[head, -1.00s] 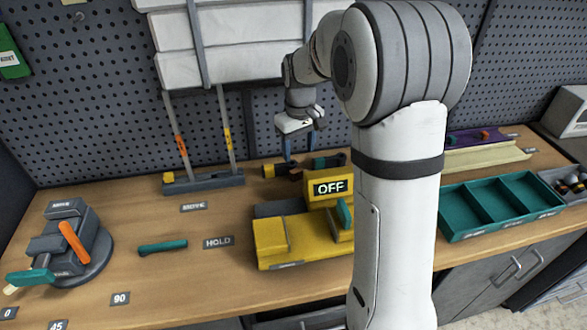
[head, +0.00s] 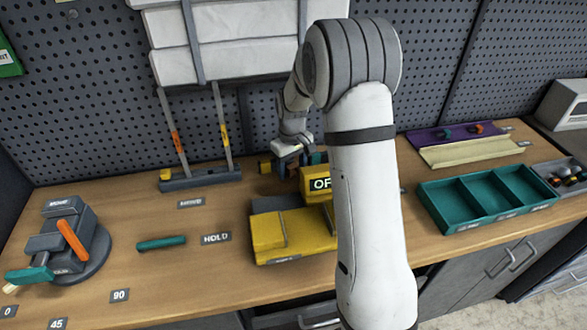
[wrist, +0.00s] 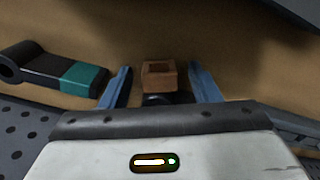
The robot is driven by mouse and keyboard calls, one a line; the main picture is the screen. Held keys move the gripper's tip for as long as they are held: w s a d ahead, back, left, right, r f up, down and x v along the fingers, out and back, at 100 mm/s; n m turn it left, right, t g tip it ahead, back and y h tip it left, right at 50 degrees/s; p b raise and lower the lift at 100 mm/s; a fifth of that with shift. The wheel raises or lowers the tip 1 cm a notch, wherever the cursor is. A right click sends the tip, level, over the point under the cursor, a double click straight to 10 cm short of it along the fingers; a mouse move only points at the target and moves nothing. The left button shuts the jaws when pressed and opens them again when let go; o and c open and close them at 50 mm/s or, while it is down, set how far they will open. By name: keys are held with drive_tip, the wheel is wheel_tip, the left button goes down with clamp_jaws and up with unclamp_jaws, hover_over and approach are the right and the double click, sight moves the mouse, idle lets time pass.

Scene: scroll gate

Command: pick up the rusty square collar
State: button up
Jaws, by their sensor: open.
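The rusty square collar (wrist: 159,76) is a small brown block with a square opening, seen in the wrist view on the wooden bench. My gripper (wrist: 161,82) is open, with one blue finger on each side of the collar and a visible gap on both sides. A dark rounded part shows just below the collar in that view, partly hidden by my gripper body. In the head view my gripper (head: 295,163) is low over the back of the bench, behind the yellow machine (head: 290,232). I cannot make out the collar there.
A black link with a teal end (wrist: 55,70) lies left of my fingers in the wrist view. The yellow machine with an OFF sign stands in front of my gripper. The pegboard (head: 100,110) rises behind. A teal tray (head: 480,205) is at the right.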

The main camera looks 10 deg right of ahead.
drive_tip(key=shift+c, duration=0.4)
drive_tip(key=c, duration=1.1)
